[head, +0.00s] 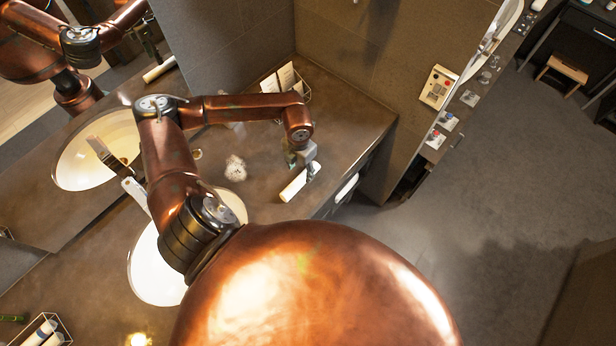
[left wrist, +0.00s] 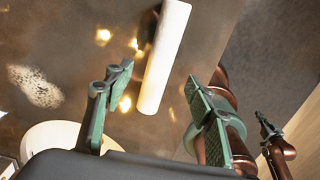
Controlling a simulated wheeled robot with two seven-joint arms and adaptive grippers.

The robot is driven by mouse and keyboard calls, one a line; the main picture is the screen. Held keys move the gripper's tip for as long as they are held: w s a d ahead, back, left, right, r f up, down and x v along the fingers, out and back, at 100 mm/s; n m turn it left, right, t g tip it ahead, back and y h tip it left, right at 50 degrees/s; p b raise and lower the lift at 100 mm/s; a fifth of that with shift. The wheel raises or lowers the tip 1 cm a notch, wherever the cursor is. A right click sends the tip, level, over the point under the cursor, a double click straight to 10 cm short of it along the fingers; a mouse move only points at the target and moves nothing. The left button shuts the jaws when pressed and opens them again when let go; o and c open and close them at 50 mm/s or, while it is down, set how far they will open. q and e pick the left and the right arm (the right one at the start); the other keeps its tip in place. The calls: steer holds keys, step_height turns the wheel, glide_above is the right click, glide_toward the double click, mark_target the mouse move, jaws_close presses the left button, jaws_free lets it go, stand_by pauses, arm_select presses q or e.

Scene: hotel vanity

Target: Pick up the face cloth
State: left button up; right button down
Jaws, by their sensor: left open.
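The face cloth (head: 293,186) is a white roll lying on the brown counter near its front edge. In the left wrist view the white roll (left wrist: 165,50) runs from the top edge down to between my fingers. My left gripper (head: 308,163) is above the end of the roll in the head view. In the left wrist view its green-padded fingers (left wrist: 158,82) stand wide apart, one on each side of the roll's near end. I see no contact with it. What seems to be my right gripper (left wrist: 265,123) shows small and dark at the right; its jaws are unclear.
A white basin (head: 150,265) is set in the counter to the left. A pale fluffy patch (head: 236,168) lies left of the roll. A wire holder with cards (head: 285,82) stands behind, near the tiled wall (head: 350,50). A rack with rolls (head: 45,333) is at lower left.

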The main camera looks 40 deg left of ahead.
mark_target(301, 178)
arm_select(q)
steer(key=shift+o, duration=0.3)
step_height(301, 178, down, 6)
steer(key=shift+s+d+f+p, duration=0.1)
steer(key=shift+f+p, duration=0.05)
steer(key=shift+p, duration=0.8)
steer(key=shift+f, duration=0.2)
steer(key=shift+c, duration=0.4)
steer(key=c, duration=1.1)
